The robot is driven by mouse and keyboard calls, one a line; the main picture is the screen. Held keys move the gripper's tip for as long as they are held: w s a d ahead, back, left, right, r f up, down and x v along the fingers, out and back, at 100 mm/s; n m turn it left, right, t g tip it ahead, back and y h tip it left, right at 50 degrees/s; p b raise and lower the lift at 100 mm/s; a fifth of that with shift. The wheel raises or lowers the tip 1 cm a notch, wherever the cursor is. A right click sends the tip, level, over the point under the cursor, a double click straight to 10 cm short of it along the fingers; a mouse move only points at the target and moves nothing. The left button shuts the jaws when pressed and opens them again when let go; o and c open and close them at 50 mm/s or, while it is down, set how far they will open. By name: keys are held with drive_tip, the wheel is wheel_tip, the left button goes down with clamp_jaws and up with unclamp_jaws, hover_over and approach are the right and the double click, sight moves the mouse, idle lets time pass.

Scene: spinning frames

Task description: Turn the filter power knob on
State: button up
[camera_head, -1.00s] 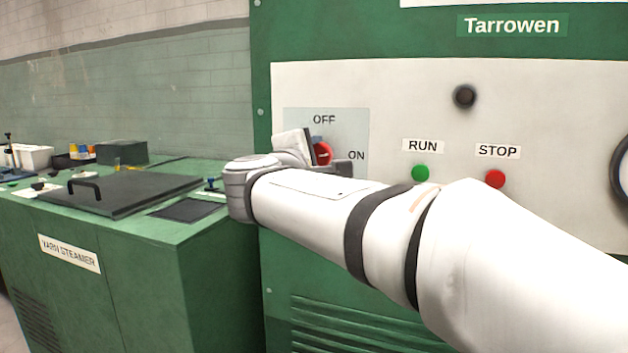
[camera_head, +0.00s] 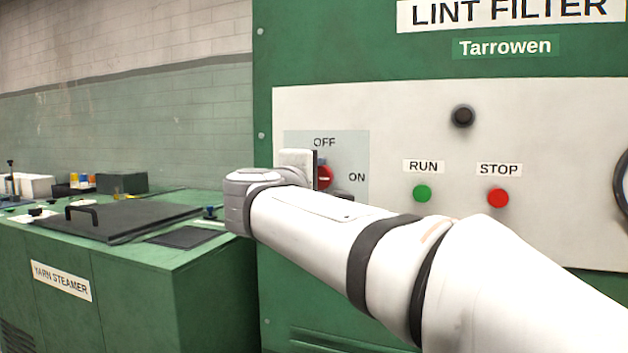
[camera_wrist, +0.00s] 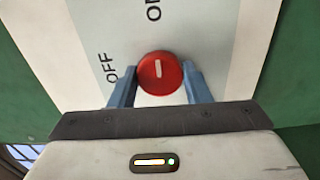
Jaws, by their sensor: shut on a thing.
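The red filter power knob (camera_wrist: 160,73) sits on a pale label plate (camera_head: 352,150) on the lint filter's panel. Its white mark lines up toward the ON label (camera_wrist: 153,10) in the wrist view. The OFF label (camera_wrist: 107,68) is to its left there. My gripper (camera_wrist: 161,82) is shut on the knob, with one blue finger on each side. In the head view, the knob (camera_head: 325,178) shows partly behind my gripper, below OFF and left of ON; the fingers are mostly hidden there.
A green RUN button (camera_head: 422,194), a red STOP button (camera_head: 497,197) and a black knob (camera_head: 463,116) are on the same panel, to the right. A yarn steamer (camera_head: 120,275) with a dark handled lid stands at the left. My arm crosses the lower panel.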

drive_tip(key=o, duration=1)
drive_tip(key=p+v, duration=0.1)
drive_tip(key=v, duration=0.7)
drive_tip(key=shift+p, duration=0.35)
drive_tip(key=shift+w+r, duration=0.1)
